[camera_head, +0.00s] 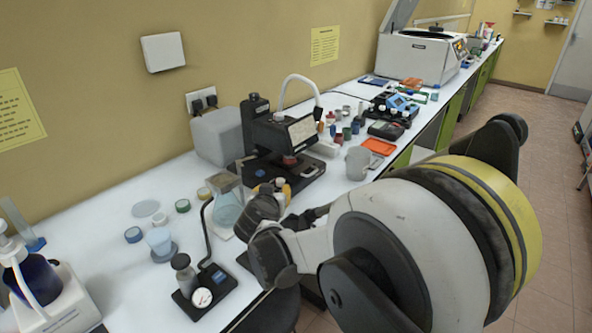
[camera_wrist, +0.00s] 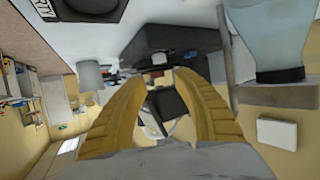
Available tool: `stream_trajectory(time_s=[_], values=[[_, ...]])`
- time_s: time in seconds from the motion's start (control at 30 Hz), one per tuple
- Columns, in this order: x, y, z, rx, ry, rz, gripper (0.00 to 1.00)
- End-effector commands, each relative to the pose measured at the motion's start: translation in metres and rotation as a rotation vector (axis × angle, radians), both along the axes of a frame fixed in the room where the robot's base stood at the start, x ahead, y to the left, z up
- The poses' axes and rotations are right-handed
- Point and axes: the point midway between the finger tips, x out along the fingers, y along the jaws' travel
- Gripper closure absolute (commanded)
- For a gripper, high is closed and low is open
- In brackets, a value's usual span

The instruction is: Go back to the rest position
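My gripper (camera_head: 281,188) is above the white bench, in front of the black instrument (camera_head: 272,140) and just right of the glass flask of pale blue liquid (camera_head: 228,212). In the wrist view, the two yellow fingers of my gripper (camera_wrist: 160,77) stand apart with a gap between their tips. Nothing is held between them; the dark instrument (camera_wrist: 182,42) shows beyond. The flask (camera_wrist: 278,45) shows at the right of that view, close beside the fingers. My arm hides part of the bench's front edge in the head view.
A black device with a small gauge (camera_head: 203,297) and a small cup (camera_head: 160,240) stand at the near left. A grey mug (camera_head: 357,162) and an orange tray (camera_head: 379,146) are to the right. A white machine (camera_head: 415,57) stands far back. Open floor (camera_head: 545,220) lies right.

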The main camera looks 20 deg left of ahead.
Motion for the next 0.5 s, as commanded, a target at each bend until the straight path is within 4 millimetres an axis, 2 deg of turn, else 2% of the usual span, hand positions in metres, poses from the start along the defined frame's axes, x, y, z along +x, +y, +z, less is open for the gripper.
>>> stream_trajectory(time_s=[0.13, 0.17, 0.23, 0.27, 0.37, 0.4, 0.5], values=[[0.002, -0.010, 0.005, -0.006, 0.007, -0.009, 0.64], [0.003, -0.018, 0.009, -0.010, 0.012, -0.015, 0.64], [0.005, -0.046, 0.021, -0.024, 0.035, -0.041, 0.64], [0.005, -0.062, 0.028, -0.031, 0.049, -0.053, 0.64], [-0.001, -0.130, 0.053, -0.060, 0.108, -0.104, 0.64], [-0.007, -0.159, 0.062, -0.072, 0.136, -0.123, 0.64], [-0.030, -0.228, 0.080, -0.096, 0.207, -0.164, 0.64]])
